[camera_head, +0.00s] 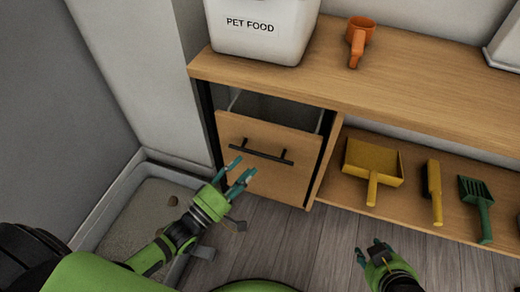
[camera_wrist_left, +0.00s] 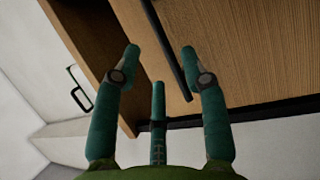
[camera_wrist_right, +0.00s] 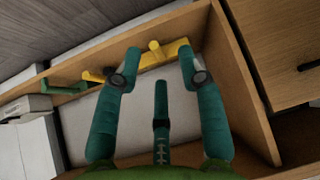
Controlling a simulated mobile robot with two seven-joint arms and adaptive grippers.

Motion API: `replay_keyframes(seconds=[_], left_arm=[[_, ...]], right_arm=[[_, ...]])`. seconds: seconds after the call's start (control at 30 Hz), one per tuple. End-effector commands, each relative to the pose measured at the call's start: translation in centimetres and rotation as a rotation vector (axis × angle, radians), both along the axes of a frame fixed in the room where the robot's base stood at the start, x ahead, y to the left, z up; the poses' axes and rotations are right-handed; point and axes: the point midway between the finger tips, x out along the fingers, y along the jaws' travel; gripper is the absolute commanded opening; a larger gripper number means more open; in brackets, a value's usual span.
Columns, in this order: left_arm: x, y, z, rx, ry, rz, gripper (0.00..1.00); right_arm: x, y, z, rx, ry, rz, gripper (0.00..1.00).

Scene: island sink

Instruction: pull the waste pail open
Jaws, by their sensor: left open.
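The waste pail's wooden front (camera_head: 285,183) sits at the left end of the cabinet, with a black bar handle (camera_head: 262,152) across it. The grey pail rim (camera_head: 275,108) shows in the gap above the front. My left gripper (camera_head: 243,168) is open just in front of the handle. In the left wrist view, the handle (camera_wrist_left: 171,50) runs between the spread fingertips (camera_wrist_left: 160,50); I cannot tell whether they touch it. My right gripper (camera_head: 374,253) is open and empty, low in front of the shelf. Its spread fingers (camera_wrist_right: 160,53) face the shelf in the right wrist view.
A white pet food bin (camera_head: 262,42) and an orange scoop (camera_head: 358,40) stand on the wooden top (camera_head: 430,80). A yellow dustpan (camera_head: 372,162), yellow brush (camera_head: 434,190) and green slotted scoop (camera_head: 477,205) lie on the lower shelf. A litter tray (camera_head: 150,205) lies at left.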

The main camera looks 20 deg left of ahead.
Motion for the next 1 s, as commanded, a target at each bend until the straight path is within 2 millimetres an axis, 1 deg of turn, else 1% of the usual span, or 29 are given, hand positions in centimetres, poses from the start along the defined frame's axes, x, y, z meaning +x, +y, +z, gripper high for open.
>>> replay_keyframes(seconds=[0.17,0.3,0.4,0.6,0.83,0.87,0.9,0.97,1.0], left_arm=[[2.2,-1.0,0.3,-0.005,-0.001,0.0,0.43],[4.0,-1.9,0.7,-0.004,-0.002,0.0,0.43],[5.0,-2.3,0.9,-0.004,-0.001,-0.001,0.43],[5.9,-2.8,1.2,-0.003,0.0,-0.001,0.43],[6.0,-2.8,1.2,-0.002,0.001,0.0,0.43],[6.0,-2.8,1.2,-0.002,0.001,0.0,0.39],[6.0,-2.8,1.2,-0.002,0.001,0.0,0.23],[6.0,-2.8,1.2,-0.002,0.001,0.0,0.0],[6.0,-2.8,1.2,-0.002,0.001,0.0,0.0]], right_arm=[[1.7,0.8,1.1,0.019,-0.106,0.015,0.4],[3.3,1.6,2.6,0.041,-0.216,0.029,0.4],[4.1,2.1,3.7,0.054,-0.282,0.039,0.4],[4.9,2.6,4.9,0.068,-0.351,0.048,0.4],[5.0,2.7,5.0,0.07,-0.357,0.049,0.4],[5.0,2.7,5.0,0.07,-0.357,0.049,0.4],[5.0,2.7,5.0,0.07,-0.357,0.049,0.4],[5.0,2.7,5.0,0.07,-0.356,0.049,0.4],[5.0,2.7,5.0,0.07,-0.356,0.049,0.4]])
